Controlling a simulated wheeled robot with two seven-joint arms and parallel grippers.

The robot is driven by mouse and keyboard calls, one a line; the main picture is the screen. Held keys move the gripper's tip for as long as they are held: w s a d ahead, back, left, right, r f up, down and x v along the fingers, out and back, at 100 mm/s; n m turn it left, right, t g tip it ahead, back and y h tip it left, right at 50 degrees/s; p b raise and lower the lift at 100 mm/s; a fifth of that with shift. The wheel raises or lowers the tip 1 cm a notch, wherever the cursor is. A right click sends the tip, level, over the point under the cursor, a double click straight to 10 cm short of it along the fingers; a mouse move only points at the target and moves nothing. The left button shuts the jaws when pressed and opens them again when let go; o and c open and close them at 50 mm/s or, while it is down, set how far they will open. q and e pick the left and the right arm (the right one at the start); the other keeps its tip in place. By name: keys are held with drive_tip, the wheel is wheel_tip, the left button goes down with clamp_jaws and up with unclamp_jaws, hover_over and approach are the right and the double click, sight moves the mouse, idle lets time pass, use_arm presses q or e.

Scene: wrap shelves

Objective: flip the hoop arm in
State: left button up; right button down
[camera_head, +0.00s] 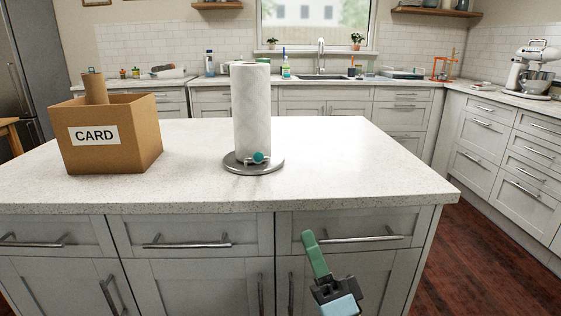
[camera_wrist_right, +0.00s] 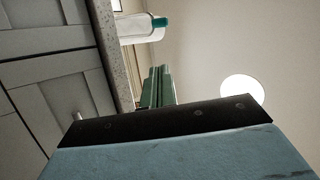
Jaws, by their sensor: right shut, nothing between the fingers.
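A white paper towel roll (camera_head: 251,108) stands upright on a holder with a round grey base (camera_head: 255,167) on the island counter. The roll (camera_wrist_right: 138,30) and knob (camera_wrist_right: 159,22) also show in the right wrist view. My right gripper (camera_head: 308,238), with green fingers, is shut and empty in front of the island drawers, below and right of the holder. My left gripper is out of view.
A cardboard box (camera_head: 118,148) marked CARD, with a brown tube (camera_head: 94,88) sticking out, stands on the counter's left. The countertop (camera_head: 355,165) right of the holder is clear. The island's front edge and drawer handles (camera_head: 362,239) are close to my right gripper.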

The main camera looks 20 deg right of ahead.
sight(257, 161)
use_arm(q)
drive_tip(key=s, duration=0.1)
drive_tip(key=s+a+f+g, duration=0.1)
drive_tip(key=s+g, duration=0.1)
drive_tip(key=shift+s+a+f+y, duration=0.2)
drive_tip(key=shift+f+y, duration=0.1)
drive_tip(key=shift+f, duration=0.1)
use_arm(e)
drive_tip(key=d+m+h, duration=0.1)
drive_tip(key=w+d+m+h, duration=0.1)
drive_tip(key=m, duration=0.1)
drive_tip(key=shift+w, duration=0.25)
drive_tip(key=shift+a+r, duration=0.1)
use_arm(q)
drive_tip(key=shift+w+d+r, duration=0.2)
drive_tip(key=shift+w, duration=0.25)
use_arm(e)
drive_tip(key=a+x, duration=0.2)
drive_tip(key=x, duration=1)
drive_tip(key=shift+w+a+r, duration=0.15)
drive_tip(key=shift+w+a, duration=0.2)
drive_tip(key=shift+a, duration=0.05)
use_arm(q)
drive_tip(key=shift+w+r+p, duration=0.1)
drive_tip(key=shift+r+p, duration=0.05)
drive_tip(key=shift+p, duration=0.15)
